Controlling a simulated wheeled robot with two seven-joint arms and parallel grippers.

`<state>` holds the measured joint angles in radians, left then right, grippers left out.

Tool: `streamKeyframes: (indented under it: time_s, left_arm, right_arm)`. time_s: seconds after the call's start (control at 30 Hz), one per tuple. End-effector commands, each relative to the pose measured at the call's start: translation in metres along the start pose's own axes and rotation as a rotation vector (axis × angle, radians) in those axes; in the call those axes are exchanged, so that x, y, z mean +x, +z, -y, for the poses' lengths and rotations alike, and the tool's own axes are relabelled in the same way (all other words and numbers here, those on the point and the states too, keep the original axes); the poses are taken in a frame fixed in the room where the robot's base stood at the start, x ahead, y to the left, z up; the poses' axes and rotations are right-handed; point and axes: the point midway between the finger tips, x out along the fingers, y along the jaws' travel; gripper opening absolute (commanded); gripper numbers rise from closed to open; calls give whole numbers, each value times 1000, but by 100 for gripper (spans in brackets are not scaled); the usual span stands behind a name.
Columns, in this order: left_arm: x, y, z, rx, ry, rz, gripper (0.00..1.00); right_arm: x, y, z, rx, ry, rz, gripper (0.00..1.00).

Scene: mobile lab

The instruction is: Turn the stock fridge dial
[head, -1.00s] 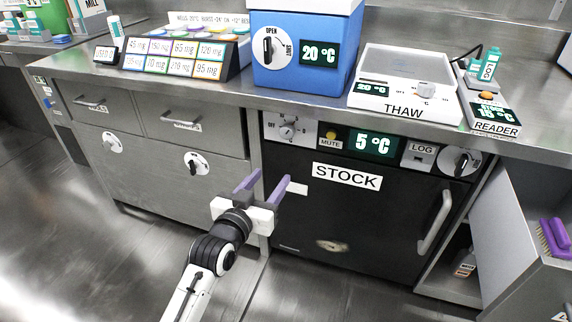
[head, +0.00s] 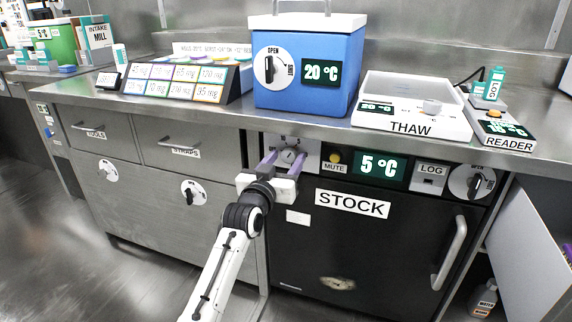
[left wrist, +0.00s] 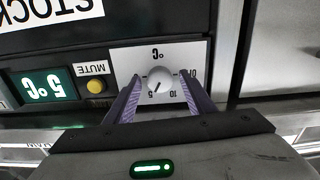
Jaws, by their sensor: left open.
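The stock fridge (head: 345,245) is a black-doored unit under the counter, with a panel along its top. Its display (head: 378,167) reads 5 °C. The dial (head: 288,156) is a round knob on a white plate at the panel's left end, partly hidden by my gripper in the head view. In the left wrist view, upside down, the dial (left wrist: 161,80) shows whole, its pointer near the 5 mark. My left gripper (head: 282,160) is open, with its purple fingers in front of the plate, one to each side of the dial. Contact cannot be told. My right gripper is not in view.
A yellow MUTE button (head: 334,157) sits right of the dial, then a LOG switch (head: 430,174) and a second round knob (head: 472,183). The counter edge (head: 330,128) overhangs the panel. A blue cooler (head: 308,75) and the THAW tray (head: 412,122) stand on it.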

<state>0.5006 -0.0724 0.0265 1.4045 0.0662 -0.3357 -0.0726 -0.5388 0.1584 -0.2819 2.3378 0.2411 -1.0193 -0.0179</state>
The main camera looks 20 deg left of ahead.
Motion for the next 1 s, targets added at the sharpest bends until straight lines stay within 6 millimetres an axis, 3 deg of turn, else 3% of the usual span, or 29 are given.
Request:
streamKeyframes:
  time_s: [0.33,0.57,1.0]
  left_arm:
    - [4,0,0,0,0,0,48]
    - [3,0,0,0,0,0,9]
    - [3,-3,0,98,1,2,8]
  right_arm:
    - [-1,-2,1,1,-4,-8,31]
    - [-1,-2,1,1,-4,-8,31]
    - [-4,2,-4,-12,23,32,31]
